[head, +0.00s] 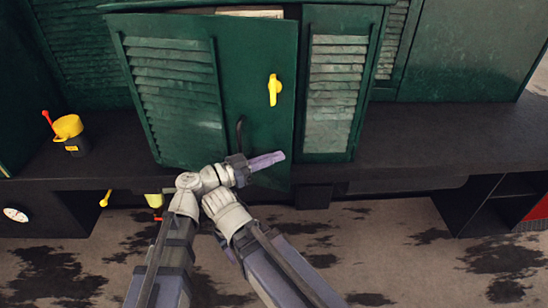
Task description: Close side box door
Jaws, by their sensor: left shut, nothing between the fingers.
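The side box door (255,75) is a green panel with a louvred section on its left, a yellow latch handle and a small black pull. It stands ajar: its right edge juts out towards me past the cabinet front, and its lower right corner hangs over the dark ledge. My left gripper (268,161) is shut and empty, in front of the door's lower right part, close to the black pull. I cannot tell whether it touches the door. My wrist hides part of the door's bottom edge. My right gripper is not in view.
The green cabinet (308,80) has a louvred panel right of the door. A black and yellow pot (70,135) with a red-tipped stick stands on the ledge (430,130) at left. The ledge's right part is clear. An open black compartment (490,205) lies below right.

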